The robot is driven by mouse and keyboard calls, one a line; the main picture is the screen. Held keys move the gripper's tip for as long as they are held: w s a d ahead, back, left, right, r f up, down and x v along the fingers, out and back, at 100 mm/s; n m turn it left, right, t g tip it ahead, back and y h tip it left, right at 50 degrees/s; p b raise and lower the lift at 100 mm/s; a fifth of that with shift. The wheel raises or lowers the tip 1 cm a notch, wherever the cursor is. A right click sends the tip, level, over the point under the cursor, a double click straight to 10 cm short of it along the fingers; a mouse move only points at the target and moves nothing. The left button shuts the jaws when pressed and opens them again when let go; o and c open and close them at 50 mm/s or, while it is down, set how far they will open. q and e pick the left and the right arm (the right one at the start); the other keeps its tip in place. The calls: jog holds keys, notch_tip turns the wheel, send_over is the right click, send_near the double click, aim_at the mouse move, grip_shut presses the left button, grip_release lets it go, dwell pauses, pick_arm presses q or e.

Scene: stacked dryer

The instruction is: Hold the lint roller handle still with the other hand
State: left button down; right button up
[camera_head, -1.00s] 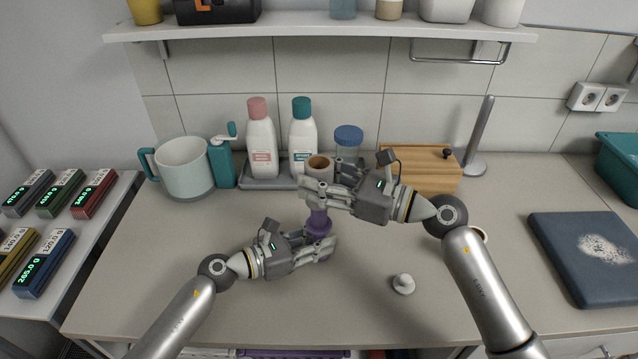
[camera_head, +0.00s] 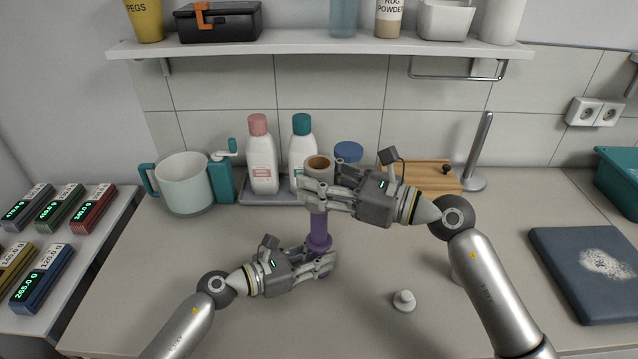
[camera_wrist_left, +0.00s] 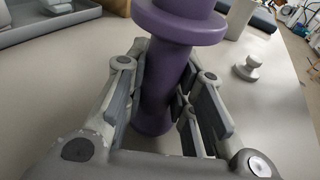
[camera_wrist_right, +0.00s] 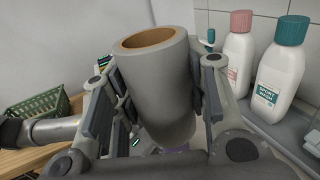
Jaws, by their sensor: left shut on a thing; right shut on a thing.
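The lint roller stands upright over the middle of the counter. Its purple handle (camera_head: 320,229) is below, and its grey roll (camera_head: 318,163) with a brown core is on top. My left gripper (camera_head: 326,264) is around the lower handle; in the left wrist view the handle (camera_wrist_left: 158,90) is between its fingers, below a purple flange. My right gripper (camera_head: 316,194) is around the roll; in the right wrist view the roll (camera_wrist_right: 160,90) is between its fingers. The handle's lower end is partly hidden by my left gripper in the head view.
Pink-capped and teal-capped bottles (camera_head: 262,160) stand on a grey tray behind. A small white knob (camera_head: 404,300) lies in front right. A dark blue board (camera_head: 590,270) is far right.

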aim_at(332, 168)
jog(key=shift+r, duration=1.75)
pick_arm(q)
jog(key=c, duration=1.5)
grip_release()
jog(key=shift+o, duration=0.6)
jog(key=o, duration=1.1)
jog(key=shift+o, duration=1.4)
jog(key=shift+a, duration=0.1)
